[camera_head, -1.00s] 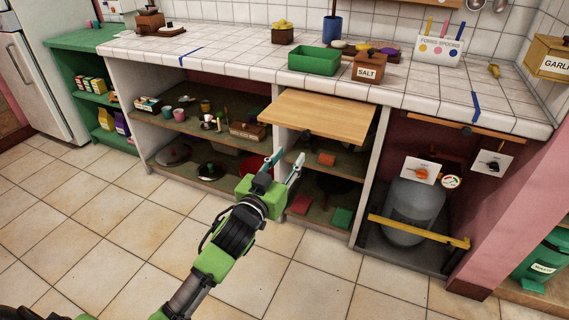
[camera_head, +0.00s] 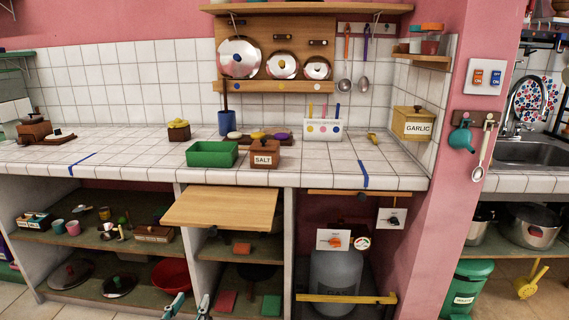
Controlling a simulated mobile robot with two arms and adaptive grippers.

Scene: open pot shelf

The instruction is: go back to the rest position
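My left gripper (camera_head: 188,304) shows at the bottom edge of the head view, with only its fingertips in the picture. The two tips stand apart with a gap between them, and nothing shows in the gap. They are in front of the lower shelf of the open cupboard, left of a red block (camera_head: 225,301). The rest of the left arm is below the picture. My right gripper is not in view.
A wooden board (camera_head: 222,207) juts out below the tiled counter. A gas cylinder (camera_head: 335,277) stands behind a yellow bar (camera_head: 345,299). A pink wall post (camera_head: 440,190) stands at right.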

